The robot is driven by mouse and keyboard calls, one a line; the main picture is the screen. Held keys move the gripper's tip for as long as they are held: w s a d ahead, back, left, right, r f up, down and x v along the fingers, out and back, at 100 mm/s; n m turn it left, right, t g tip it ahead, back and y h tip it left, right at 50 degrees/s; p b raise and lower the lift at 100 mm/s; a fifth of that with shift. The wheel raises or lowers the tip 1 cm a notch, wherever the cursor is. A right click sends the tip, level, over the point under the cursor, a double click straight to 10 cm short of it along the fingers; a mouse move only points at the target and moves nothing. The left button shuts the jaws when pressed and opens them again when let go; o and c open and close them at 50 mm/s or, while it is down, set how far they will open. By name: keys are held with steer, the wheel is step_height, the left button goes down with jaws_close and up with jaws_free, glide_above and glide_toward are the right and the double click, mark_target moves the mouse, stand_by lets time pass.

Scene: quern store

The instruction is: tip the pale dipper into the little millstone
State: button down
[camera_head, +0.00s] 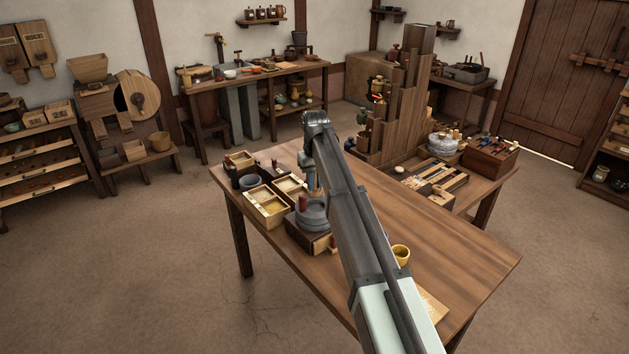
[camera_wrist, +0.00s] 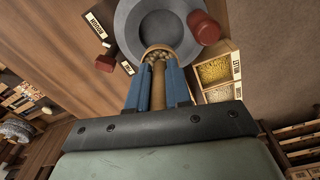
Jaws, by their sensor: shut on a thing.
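The pale dipper (camera_wrist: 158,52) shows in the wrist view, with small pale grains in its round bowl. My gripper (camera_wrist: 158,76) is shut on its wooden handle between two blue fingers. The bowl is over the near edge of the little grey millstone (camera_wrist: 138,18), which has a round hollow and a dark red upright knob (camera_wrist: 204,28). I cannot tell the dipper's exact tilt or its height above the stone. In the head view the millstone (camera_head: 308,216) stands on the table, and my arm partly hides it and the dipper.
The wrist view shows a labelled grain box (camera_wrist: 213,72) close to the right finger. A yellow cup (camera_head: 402,252) stands right of my arm. The table's right part (camera_head: 455,250) is clear.

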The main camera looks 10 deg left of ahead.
mark_target(315, 196)
steer(key=shift+s+d+f+t+y, duration=0.25)
steer(key=shift+s+f+t, duration=0.4)
steer(key=shift+t, duration=0.45)
steer(key=t, duration=0.1)
steer(key=s+f+t+y, duration=0.1)
steer(key=t, duration=0.1)
steer(key=shift+d+f, duration=0.1)
steer(key=shift+f, duration=0.1)
steer(key=shift+s+d+f+t+y, duration=0.1)
steer(key=shift+s+f+t+y, duration=0.1)
steer(key=shift+t, duration=0.35)
steer(key=shift+s+f+t+y, duration=0.1)
steer(key=shift+s+t, duration=0.1)
steer(key=shift+t, duration=0.35)
steer(key=shift+s+f+t+y, duration=0.2)
steer(key=shift+t+y, duration=0.05)
steer(key=shift+t, duration=0.95)
